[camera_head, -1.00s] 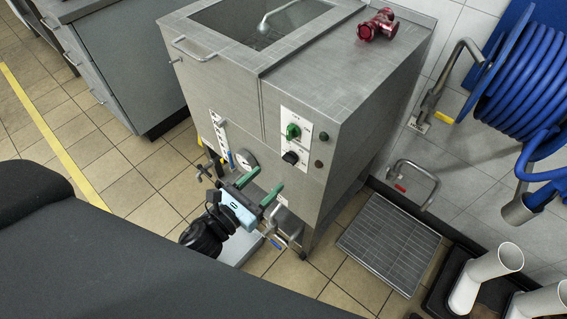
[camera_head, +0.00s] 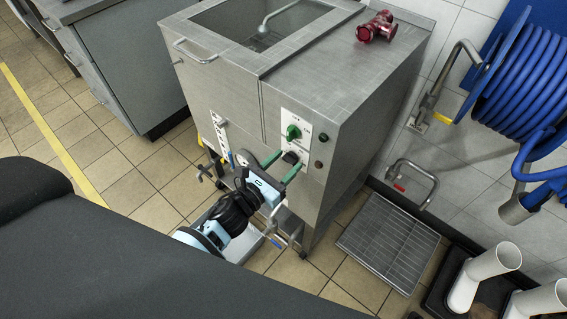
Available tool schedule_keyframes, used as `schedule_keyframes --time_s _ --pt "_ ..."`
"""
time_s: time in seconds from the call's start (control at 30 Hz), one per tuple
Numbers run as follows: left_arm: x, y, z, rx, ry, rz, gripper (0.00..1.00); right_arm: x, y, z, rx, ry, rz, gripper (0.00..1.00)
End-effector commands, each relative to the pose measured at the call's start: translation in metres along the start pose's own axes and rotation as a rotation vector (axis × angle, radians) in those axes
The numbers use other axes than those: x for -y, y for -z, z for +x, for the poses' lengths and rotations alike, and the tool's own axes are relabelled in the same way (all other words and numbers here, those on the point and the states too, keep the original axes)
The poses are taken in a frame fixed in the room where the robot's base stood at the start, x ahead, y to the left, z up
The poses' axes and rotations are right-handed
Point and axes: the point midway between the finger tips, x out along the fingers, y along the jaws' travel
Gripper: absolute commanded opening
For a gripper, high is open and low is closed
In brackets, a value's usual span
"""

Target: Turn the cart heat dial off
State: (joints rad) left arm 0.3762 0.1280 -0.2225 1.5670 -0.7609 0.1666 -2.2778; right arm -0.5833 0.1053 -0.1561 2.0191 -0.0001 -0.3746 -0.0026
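The steel mixer cart (camera_head: 300,110) stands in the middle, with a white control panel on its front. The panel carries a green dial (camera_head: 293,132) above and a black dial (camera_head: 290,157) below; their labels are too small to read, so I cannot tell which is the heat dial. My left gripper (camera_head: 291,159) has its two green fingers apart, one at each side of the black dial. I cannot tell whether they touch it. My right gripper is not in view.
A red fitting (camera_head: 377,27) lies on the cart top. A gauge and valve handles sit low on the cart front, close to my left arm. A floor grate (camera_head: 390,238), a wall handle (camera_head: 412,180) and a blue hose reel (camera_head: 520,80) are to the right.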

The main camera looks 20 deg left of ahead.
Motion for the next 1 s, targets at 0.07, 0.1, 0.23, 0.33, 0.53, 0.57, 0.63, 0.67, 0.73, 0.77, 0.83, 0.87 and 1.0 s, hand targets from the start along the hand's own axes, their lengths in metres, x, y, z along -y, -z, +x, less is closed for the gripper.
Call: schedule_keyframes --time_s 0.07,0.1,0.23,0.33,0.53,0.57,0.63,0.67,0.73,0.77,0.83,0.87,1.0 --pt "0.0001 0.0 -0.0001 0.0 0.0 0.0 0.38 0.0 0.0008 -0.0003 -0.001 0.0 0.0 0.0" --pt "0.0001 0.0 -0.0002 0.0 0.0 0.0 0.33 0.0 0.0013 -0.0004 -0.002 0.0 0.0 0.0" --pt "0.0001 0.0 -0.0002 0.0 0.0 0.0 0.16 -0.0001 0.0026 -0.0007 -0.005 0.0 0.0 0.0" --pt "0.0001 0.0 -0.0002 0.0 0.0 -0.001 0.12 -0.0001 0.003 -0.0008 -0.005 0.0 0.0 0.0" --pt "-0.0001 0.0 -0.0003 0.0 0.0 -0.027 0.12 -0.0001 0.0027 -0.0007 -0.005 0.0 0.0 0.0" --pt "-0.0001 0.0001 -0.0003 0.0 0.0 -0.036 0.12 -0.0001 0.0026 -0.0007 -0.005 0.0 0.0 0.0" --pt "-0.0003 0.0001 -0.0003 0.0 0.0 -0.064 0.12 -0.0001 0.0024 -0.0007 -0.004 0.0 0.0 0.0" --pt "-0.0004 0.0001 -0.0003 0.0 0.0 -0.077 0.12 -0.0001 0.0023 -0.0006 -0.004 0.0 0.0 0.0" --pt "-0.0006 0.0001 -0.0003 0.0 0.0 -0.118 0.12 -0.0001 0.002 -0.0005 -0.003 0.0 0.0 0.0" --pt "-0.0007 0.0001 -0.0003 0.0 0.0 -0.139 0.12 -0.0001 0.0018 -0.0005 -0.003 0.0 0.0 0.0" --pt "-0.0009 0.0001 -0.0003 0.0 0.0 -0.192 0.12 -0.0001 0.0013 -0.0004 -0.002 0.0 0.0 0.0" --pt "-0.001 0.0001 -0.0003 0.0 0.0 -0.217 0.12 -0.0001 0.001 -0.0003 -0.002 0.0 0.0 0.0" --pt "-0.0016 0.0002 -0.0002 0.0 0.0 -0.345 0.12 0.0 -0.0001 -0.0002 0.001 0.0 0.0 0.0"
